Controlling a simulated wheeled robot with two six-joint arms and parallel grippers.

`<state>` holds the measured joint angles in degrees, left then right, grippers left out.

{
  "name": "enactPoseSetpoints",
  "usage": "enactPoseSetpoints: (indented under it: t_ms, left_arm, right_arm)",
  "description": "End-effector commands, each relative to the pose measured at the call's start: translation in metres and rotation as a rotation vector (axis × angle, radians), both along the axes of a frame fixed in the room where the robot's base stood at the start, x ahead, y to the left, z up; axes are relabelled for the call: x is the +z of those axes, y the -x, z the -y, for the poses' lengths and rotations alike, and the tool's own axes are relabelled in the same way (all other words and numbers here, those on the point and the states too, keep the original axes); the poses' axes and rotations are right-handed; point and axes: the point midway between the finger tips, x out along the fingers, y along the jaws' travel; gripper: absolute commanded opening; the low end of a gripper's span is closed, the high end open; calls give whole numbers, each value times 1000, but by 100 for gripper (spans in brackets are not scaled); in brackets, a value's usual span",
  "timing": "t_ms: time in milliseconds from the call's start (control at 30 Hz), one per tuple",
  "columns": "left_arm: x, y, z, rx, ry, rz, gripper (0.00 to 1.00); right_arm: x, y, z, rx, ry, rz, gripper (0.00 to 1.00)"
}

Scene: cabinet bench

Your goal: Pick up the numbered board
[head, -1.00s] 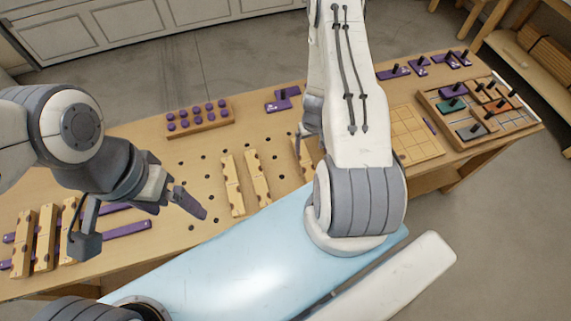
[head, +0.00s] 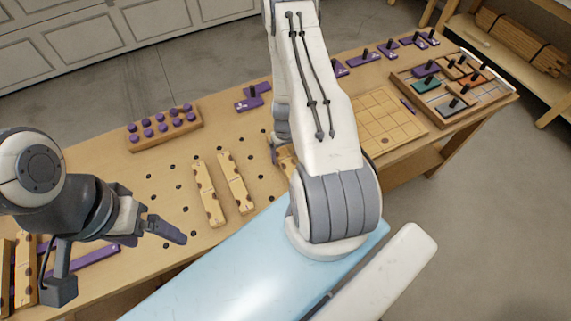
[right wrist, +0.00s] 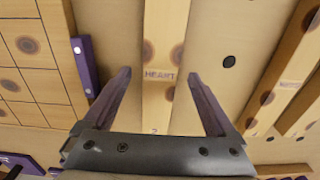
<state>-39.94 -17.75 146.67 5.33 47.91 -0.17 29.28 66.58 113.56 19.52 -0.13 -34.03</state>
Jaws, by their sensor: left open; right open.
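A pale wooden board (right wrist: 165,55) printed "HEART" and a "2", with dark round marks, lies on the bench in the right wrist view. My right gripper (right wrist: 160,78) is open, one finger on each side of this board in the picture; I cannot tell the height gap. In the head view the board (head: 285,160) shows only partly behind my right arm, which hides most of that gripper. Two similar boards (head: 208,195) (head: 236,182) lie to its left. My left gripper (head: 116,260) is open and empty at the lower left.
A block with purple knobs (head: 165,128) stands at the back left. A gridded board (head: 390,122) and a tray of coloured pieces (head: 437,114) lie to the right. Purple pieces with black pegs (head: 253,96) line the far edge. Holes dot the bench top (head: 190,160).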

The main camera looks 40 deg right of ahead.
Motion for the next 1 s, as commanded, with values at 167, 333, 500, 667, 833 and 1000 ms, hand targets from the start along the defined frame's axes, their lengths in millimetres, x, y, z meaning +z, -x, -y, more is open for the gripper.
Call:
enactPoseSetpoints:
  t_ms: [167,333,500,667,833,1000]
  left_arm:
    - [-23,0,0,4,0,0,91]
    - [-21,0,0,4,0,0,91]
    - [-21,0,0,4,0,0,91]
    - [-21,0,0,4,0,0,91]
    - [-21,0,0,4,0,0,91]
    - [-19,0,0,4,0,0,91]
  right_arm:
    - [-24,0,0,0,0,0,91]
    - [-22,0,0,1,0,0,91]
    - [-22,0,0,1,0,0,61]
    - [-22,0,0,1,0,0,0]
    - [-22,-1,0,1,0,0,0]
    - [-19,-1,0,2,0,1,0]
